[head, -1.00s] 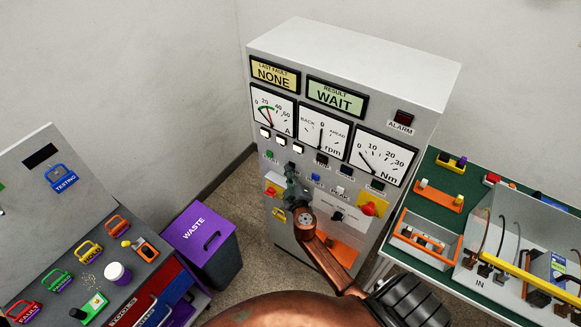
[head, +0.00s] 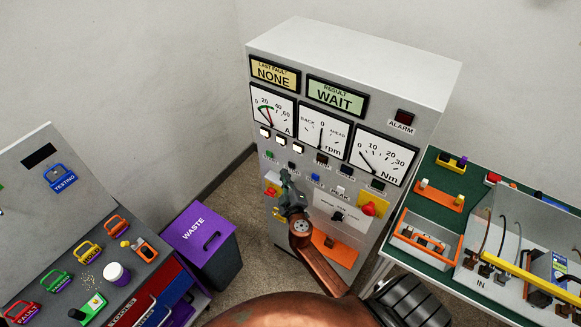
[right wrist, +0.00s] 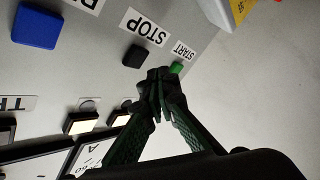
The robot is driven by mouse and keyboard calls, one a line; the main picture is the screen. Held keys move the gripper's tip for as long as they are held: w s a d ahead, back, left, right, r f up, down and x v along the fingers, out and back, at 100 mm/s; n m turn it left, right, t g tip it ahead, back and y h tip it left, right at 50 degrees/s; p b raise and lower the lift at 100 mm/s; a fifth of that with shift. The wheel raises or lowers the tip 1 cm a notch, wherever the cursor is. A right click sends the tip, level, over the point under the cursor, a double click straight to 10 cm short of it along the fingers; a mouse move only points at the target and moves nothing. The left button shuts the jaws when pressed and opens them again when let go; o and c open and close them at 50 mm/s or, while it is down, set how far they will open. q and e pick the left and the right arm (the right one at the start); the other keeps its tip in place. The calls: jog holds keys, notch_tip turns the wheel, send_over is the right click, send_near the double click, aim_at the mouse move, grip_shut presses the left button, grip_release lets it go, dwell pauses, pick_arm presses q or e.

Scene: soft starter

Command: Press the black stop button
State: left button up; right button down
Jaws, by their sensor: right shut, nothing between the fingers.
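The black stop button (right wrist: 134,57) shows in the right wrist view beside the upside-down STOP label, on the grey cabinet front. My right gripper (right wrist: 160,78) is shut and empty, its fingertips close to the panel between the black button and the green START button (right wrist: 177,67). They overlap the START button's edge in the picture and sit right of the black button; I cannot tell whether they touch the panel. In the head view my right gripper (head: 286,176) is in front of the cabinet's button row and covers part of it. My left gripper is out of view.
A blue button (right wrist: 35,27) lies further along the row. The grey cabinet (head: 350,65) carries gauges, a RESULT display (head: 336,96) reading WAIT, and a red-yellow switch (head: 373,204). A purple waste bin (head: 200,235) stands left, a green-topped bench (head: 440,180) right.

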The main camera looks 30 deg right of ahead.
jog(key=a, duration=0.1)
jog(key=s+a, duration=0.1)
jog(key=a, duration=0.1)
jog(key=shift+s+a+b, duration=0.25)
jog(key=shift+b, duration=0.05)
jog(key=shift+d, duration=0.1)
dwell(0.5)
